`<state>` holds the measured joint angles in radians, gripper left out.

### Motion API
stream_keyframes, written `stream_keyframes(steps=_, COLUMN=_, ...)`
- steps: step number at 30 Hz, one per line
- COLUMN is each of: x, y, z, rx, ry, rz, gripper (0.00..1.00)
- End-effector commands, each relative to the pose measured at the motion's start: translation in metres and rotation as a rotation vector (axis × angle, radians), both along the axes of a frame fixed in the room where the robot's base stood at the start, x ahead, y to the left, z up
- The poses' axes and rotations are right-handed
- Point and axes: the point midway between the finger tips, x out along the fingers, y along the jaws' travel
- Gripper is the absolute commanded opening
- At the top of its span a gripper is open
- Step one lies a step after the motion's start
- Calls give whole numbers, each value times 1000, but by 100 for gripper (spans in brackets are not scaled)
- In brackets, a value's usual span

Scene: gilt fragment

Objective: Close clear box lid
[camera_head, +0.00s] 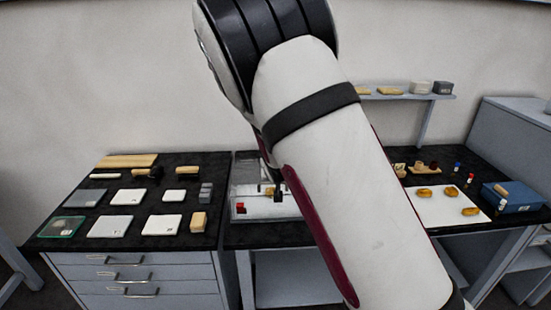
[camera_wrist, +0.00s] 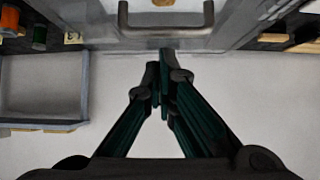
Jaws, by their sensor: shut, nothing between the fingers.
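The clear box (camera_head: 262,211) stands on the black bench in the middle of the head view, partly hidden by my arm. A see-through panel, apparently its lid, shows upright at its back (camera_head: 243,163). In the wrist view a dark grey bar handle (camera_wrist: 166,31) sits on a greyish panel at the top. My gripper (camera_wrist: 162,72) is shut and empty, its fingertips together just below the handle in the picture. I cannot tell whether they touch the panel.
A small red block (camera_head: 240,208) shows at the box's left. On the left bench are several pale slabs (camera_head: 127,197) and a green-edged tray (camera_head: 62,227). On the right are a white board (camera_head: 440,206) and a blue box (camera_head: 512,198). A grey tray (camera_wrist: 42,88) is left in the wrist view.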

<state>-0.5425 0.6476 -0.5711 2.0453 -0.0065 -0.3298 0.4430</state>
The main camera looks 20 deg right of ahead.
Motion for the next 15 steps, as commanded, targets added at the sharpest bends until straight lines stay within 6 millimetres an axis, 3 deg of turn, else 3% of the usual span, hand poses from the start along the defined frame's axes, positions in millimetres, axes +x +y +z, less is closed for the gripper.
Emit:
stream_keyframes(steps=6, x=-10, y=1, z=-28, rx=-2, ry=2, rz=-1, gripper=0)
stream_keyframes(steps=15, x=-13, y=2, z=-43, rx=-1, ry=0, rz=0, gripper=0)
